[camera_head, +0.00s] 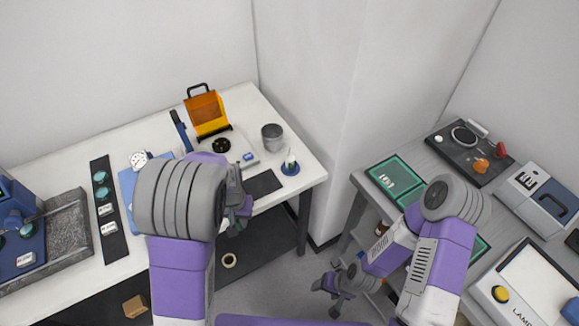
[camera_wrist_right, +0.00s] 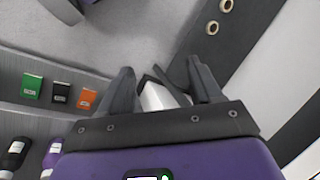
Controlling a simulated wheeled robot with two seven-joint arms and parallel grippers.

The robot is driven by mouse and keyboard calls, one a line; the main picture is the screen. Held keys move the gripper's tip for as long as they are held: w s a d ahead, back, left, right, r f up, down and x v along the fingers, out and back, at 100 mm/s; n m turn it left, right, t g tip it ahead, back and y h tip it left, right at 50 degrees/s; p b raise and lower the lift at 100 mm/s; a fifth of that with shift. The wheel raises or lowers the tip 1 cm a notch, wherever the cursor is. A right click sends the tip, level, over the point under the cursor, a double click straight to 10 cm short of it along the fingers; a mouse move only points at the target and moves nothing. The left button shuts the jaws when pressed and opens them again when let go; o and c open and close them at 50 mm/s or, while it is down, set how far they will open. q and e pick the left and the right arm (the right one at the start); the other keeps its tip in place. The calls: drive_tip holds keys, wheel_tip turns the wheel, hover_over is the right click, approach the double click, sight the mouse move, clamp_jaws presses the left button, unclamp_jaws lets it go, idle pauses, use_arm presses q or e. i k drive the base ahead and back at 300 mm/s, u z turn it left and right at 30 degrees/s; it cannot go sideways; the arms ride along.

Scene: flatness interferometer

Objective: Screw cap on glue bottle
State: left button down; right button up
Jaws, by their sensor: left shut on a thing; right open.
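A small white bottle with a pointed tip (camera_head: 291,158) stands upright in a round blue base (camera_head: 290,169) near the right end of the white table; it looks like the glue bottle. My left gripper (camera_head: 244,207) is at the table's front edge, left of and nearer than the bottle. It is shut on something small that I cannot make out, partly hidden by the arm. I cannot identify the cap. My right gripper (camera_head: 333,293) is low between the two tables, away from the bottle. In the right wrist view its fingers (camera_wrist_right: 160,82) are apart, with a pale shape showing between them.
A grey cup (camera_head: 272,137) and an orange case (camera_head: 206,111) stand behind the bottle. A dark mat (camera_head: 264,184) lies in front. The grey table at right holds a green-edged tray (camera_head: 373,174) and instruments. A tape roll (camera_head: 229,261) lies below the white table.

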sight(290, 158)
drive_tip(key=k, duration=1.3)
drive_tip(key=z, duration=0.45)
drive_tip(key=i, duration=1.65)
drive_tip(key=u, duration=1)
